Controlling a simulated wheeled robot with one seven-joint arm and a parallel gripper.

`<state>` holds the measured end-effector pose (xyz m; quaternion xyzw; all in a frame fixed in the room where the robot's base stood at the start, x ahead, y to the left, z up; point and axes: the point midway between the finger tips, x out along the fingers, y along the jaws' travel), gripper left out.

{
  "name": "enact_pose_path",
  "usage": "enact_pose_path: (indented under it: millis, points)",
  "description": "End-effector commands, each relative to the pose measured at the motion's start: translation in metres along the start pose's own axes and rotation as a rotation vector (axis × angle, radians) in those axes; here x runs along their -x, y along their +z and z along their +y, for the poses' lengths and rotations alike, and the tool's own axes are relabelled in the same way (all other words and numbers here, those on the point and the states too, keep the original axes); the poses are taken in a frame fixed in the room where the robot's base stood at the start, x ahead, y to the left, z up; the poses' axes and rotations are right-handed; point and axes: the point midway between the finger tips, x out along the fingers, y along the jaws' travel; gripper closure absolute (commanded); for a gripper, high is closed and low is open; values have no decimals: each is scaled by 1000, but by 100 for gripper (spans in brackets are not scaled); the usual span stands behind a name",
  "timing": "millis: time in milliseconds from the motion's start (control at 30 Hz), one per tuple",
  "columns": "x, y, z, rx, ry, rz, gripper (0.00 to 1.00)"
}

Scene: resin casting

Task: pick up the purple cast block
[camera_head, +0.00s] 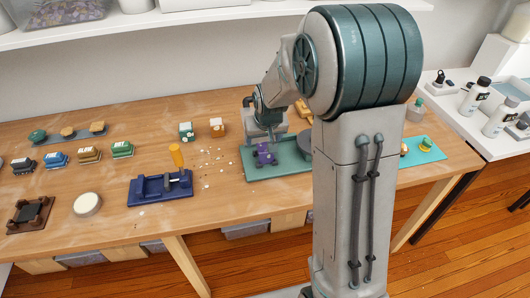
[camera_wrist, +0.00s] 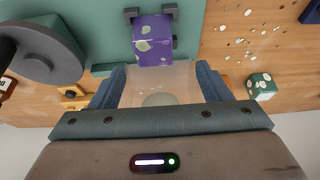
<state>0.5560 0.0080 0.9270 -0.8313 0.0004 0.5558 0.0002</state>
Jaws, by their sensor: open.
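The purple cast block (camera_wrist: 153,42) has pale green spots and sits among small dark grey brackets on a green board (camera_head: 290,160). It also shows in the head view as a small purple shape (camera_head: 265,158) at the board's left part. My gripper (camera_wrist: 160,70) is open, with blue-grey fingers to either side at the lower middle of the wrist view. The block lies just beyond the fingertips, roughly in line with the gap, and nothing shows held. In the head view my gripper (camera_head: 264,135) is over the board, close to the block; my arm hides part of the board.
A round dark grey object (camera_wrist: 42,50) stands on the board beside the block. A green-and-white cube (camera_head: 186,131) and an orange-and-white cube (camera_head: 217,127) stand to the left. A blue clamp-like fixture (camera_head: 160,188) lies nearer the front. Pale chips are scattered between.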

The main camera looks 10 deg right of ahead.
Motion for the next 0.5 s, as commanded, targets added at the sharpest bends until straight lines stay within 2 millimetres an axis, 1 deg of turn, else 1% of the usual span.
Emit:
enact_pose_path:
  millis: [33,100,267,367,500]
  points:
    - [-6,0,0,0,0,-3,29]
    - [-12,0,0,0,0,-1,29]
    - [-19,1,1,0,0,-1,29]
    - [-30,4,4,-1,0,-4,29]
    - [-49,8,9,-1,0,-4,29]
